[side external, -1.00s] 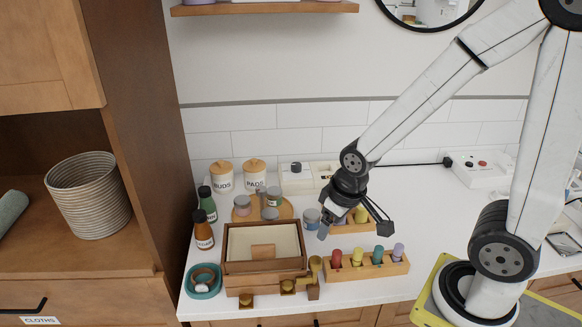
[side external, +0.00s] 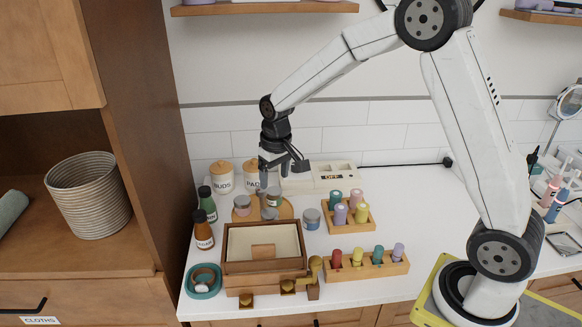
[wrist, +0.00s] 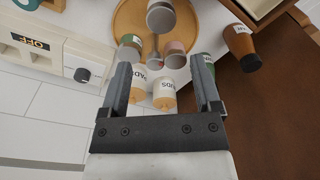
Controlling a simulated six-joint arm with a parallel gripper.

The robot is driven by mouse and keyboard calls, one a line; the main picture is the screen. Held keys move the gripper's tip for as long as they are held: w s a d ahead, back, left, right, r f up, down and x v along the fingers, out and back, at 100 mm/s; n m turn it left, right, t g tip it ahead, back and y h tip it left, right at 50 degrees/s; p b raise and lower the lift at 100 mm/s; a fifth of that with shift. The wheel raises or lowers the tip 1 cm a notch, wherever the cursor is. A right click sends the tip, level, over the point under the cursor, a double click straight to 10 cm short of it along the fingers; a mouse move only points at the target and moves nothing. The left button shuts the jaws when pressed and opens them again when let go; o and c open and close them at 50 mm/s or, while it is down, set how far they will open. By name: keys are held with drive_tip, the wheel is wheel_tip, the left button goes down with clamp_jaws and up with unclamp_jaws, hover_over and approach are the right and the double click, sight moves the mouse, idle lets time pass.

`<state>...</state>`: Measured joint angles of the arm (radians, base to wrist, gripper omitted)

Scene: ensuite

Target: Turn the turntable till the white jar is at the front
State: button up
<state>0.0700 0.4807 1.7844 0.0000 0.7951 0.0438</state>
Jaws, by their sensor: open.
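The turntable (side external: 285,209) is a round wooden disc at the back left of the counter, with an upright grey post (side external: 262,200) near its middle. Around the post stand a pinkish jar (side external: 242,206) at left, a greenish jar (side external: 274,198) at back right and a pale jar with a grey lid (side external: 270,214) towards the front. The pale jar (wrist: 162,20) looks whitish in the wrist view, but its body is mostly hidden. My gripper (side external: 278,170) is open and empty, above the turntable's back edge; the wrist view shows its fingers (wrist: 160,66) apart.
BUDS (side external: 222,177) and PADS (side external: 252,177) canisters stand behind the turntable. Green (side external: 207,205) and brown (side external: 203,232) bottles stand left. A wooden box (side external: 232,267) is in front. A grey-lidded jar (side external: 311,219) and bottle rack (side external: 355,229) stand right. An OFF-display unit (side external: 325,179) is behind.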

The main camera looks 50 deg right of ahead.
drive_tip(key=g, duration=0.1)
hover_over(262, 203)
drive_tip(key=shift+w+d+f+m, duration=0.25)
drive_tip(key=shift+f+m, duration=0.05)
drive_tip(key=shift+f, duration=0.05)
drive_tip(key=shift+f, duration=3.9)
clamp_jaws()
